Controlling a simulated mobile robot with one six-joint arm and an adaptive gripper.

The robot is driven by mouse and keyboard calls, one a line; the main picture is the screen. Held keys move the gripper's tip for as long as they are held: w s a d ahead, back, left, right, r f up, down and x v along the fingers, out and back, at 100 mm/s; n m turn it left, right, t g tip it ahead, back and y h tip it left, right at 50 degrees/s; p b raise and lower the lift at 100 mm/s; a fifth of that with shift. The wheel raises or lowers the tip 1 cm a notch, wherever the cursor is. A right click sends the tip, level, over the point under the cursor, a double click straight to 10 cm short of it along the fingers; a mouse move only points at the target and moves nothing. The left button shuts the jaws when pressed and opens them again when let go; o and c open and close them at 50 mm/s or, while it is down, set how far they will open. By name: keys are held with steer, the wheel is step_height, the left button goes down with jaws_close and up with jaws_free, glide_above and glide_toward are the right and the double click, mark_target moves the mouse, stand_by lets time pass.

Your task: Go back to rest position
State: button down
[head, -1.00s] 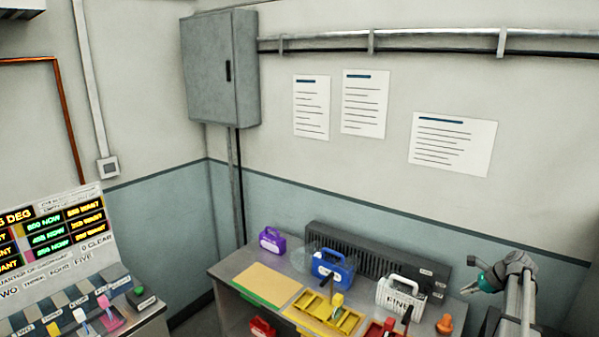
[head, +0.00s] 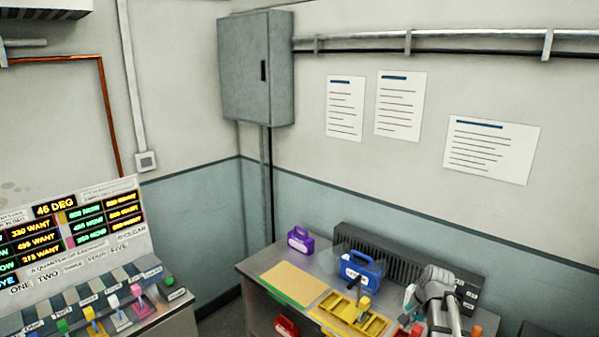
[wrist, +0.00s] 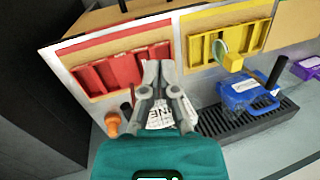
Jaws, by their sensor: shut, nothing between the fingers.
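My gripper (wrist: 163,78) is shut and empty in the wrist view, its grey fingertips together above the bench. In the head view my gripper (head: 409,300) is at the right end of the bench, partly hidden by my own arm. Behind the fingers in the wrist view is a white module (wrist: 160,118) with a printed label, mostly hidden by the fingers and the teal gripper body. A red tray (wrist: 112,71) lies left of the fingertips in that view.
The bench (head: 262,268) holds a purple module (head: 300,240), a blue module (head: 360,271), a yellow tray (head: 340,313) and a dark ribbed rack (head: 400,264). An orange knob-like object (wrist: 113,124) stands near the white module. A control panel (head: 70,240) with levers is at the left.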

steer(key=s+a+n+h, duration=0.1)
steer(key=s+a+n, duration=0.4)
steer(key=a, duration=0.2)
steer(key=s+a+n+h, duration=0.2)
steer(key=s+a+n, duration=0.25)
steer(key=a, duration=0.25)
step_height(320, 180, down, 11)
steer(key=s+g+b, duration=0.1)
steer(key=s+b, duration=0.1)
steer(key=b, duration=0.8)
steer(key=shift+r, duration=0.15)
